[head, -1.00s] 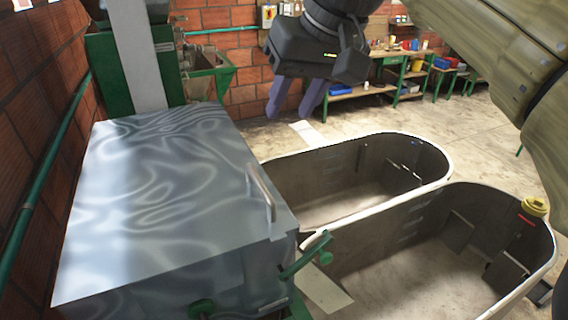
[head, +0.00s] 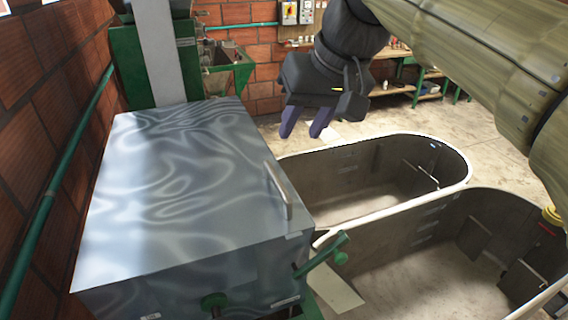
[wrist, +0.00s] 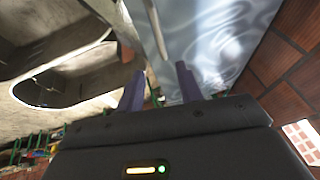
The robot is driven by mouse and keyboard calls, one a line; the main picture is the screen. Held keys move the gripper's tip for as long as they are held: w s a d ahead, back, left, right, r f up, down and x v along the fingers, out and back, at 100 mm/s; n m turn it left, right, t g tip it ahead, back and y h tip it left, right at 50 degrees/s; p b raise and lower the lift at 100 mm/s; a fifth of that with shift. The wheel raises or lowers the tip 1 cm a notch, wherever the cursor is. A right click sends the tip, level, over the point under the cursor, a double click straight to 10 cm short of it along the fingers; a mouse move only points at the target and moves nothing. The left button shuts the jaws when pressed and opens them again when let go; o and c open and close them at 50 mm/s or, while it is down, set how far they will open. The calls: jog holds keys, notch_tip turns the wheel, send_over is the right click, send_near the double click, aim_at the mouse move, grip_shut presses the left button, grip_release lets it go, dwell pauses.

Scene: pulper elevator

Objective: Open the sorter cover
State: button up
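The sorter cover (head: 190,180) is a shiny grey metal lid, lying flat and closed on the box-shaped machine at the left of the head view. Its bar handle (head: 280,190) runs along the right edge of the lid. My gripper (head: 306,122) hangs above and beyond the handle, apart from it, with its two purple fingers spread and nothing between them. In the wrist view the cover (wrist: 215,40) fills the upper right, and the handle (wrist: 157,28) shows ahead of the open fingers (wrist: 158,85).
Two oval, white-rimmed tubs (head: 395,205) stand right of the machine. A green lever (head: 322,256) sticks out at its front right corner. A brick wall and green pipe (head: 62,180) run along the left. Green benches (head: 415,90) stand at the back.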

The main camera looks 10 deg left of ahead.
aim_at(276, 175)
jog(key=p+x, duration=0.1)
jog(key=x, duration=1.1)
jog(key=shift+a+f+p, duration=0.1)
jog(key=shift+f+p, duration=0.1)
jog(key=shift+p, duration=0.2)
jog(key=shift+c, duration=0.3)
